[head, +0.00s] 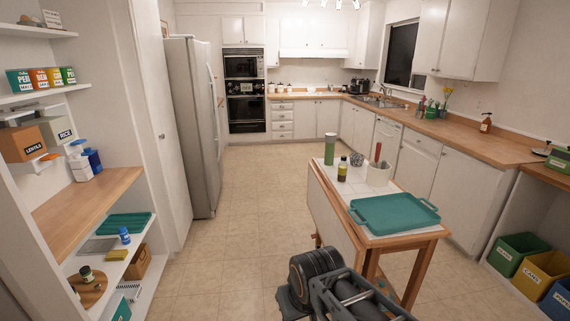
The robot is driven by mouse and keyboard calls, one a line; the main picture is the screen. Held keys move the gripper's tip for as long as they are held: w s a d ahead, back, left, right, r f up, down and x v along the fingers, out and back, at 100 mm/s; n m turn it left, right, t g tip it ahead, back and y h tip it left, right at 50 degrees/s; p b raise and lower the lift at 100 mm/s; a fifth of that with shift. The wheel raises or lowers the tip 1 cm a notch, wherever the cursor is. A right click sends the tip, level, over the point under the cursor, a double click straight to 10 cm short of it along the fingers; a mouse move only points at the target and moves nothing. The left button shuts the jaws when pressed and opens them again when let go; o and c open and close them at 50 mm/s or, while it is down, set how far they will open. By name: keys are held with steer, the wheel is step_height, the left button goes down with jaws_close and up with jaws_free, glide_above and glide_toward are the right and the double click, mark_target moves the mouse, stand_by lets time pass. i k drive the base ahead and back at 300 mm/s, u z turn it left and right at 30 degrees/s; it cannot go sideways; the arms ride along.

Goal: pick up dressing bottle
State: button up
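A small bottle with a dark cap and yellow-green contents (342,169) stands upright on the white top of the wooden cart (396,240); it looks like the dressing bottle, but its label is too small to read. It stands near the cart's left edge, in front of a green cylinder (329,153) and left of a white crock (378,176). Dark parts of my arm show at the bottom centre, in front of the cart and well apart from the bottle. My gripper's fingers cannot be made out.
A teal tray (394,214) covers the cart's near end. A small patterned round item (356,159) sits behind the bottle. Pantry shelves (88,205) stand on the left, with the fridge (190,120) beyond. The tiled floor left of the cart is clear.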

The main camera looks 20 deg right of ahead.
mark_target(341, 177)
steer(key=i, duration=3.95)
steer(key=z, duration=3.05)
